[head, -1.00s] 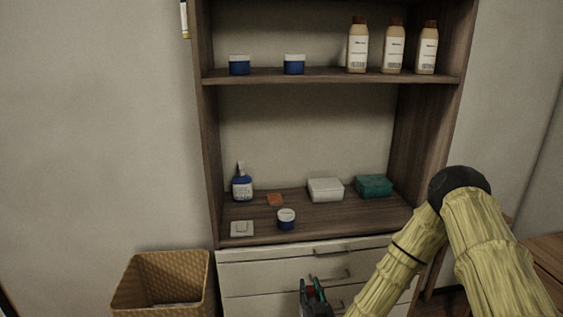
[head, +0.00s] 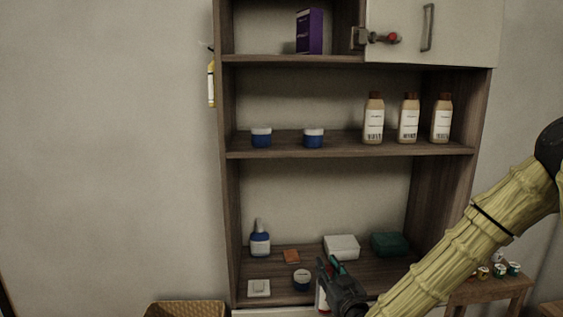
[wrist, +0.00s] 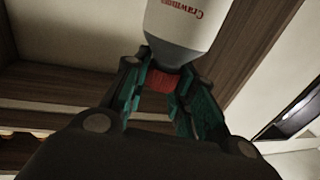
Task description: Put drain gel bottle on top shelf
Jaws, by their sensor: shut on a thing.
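My gripper (head: 329,268) is in front of the cabinet's lower open shelf. It is shut on the red cap (wrist: 161,82) of a pale bottle (wrist: 184,25) with red lettering, seen in the wrist view; I take it to be the drain gel bottle. In the head view only a white and red sliver of it (head: 322,298) shows below the fingers; the rest is hidden or out of frame. The top shelf (head: 285,58) is above, with a purple box (head: 309,31) on its right part.
The middle shelf (head: 340,152) bears blue jars and three tan bottles (head: 408,120). The lower shelf holds a blue bottle (head: 260,243), a white box (head: 342,247) and a green box (head: 389,244).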

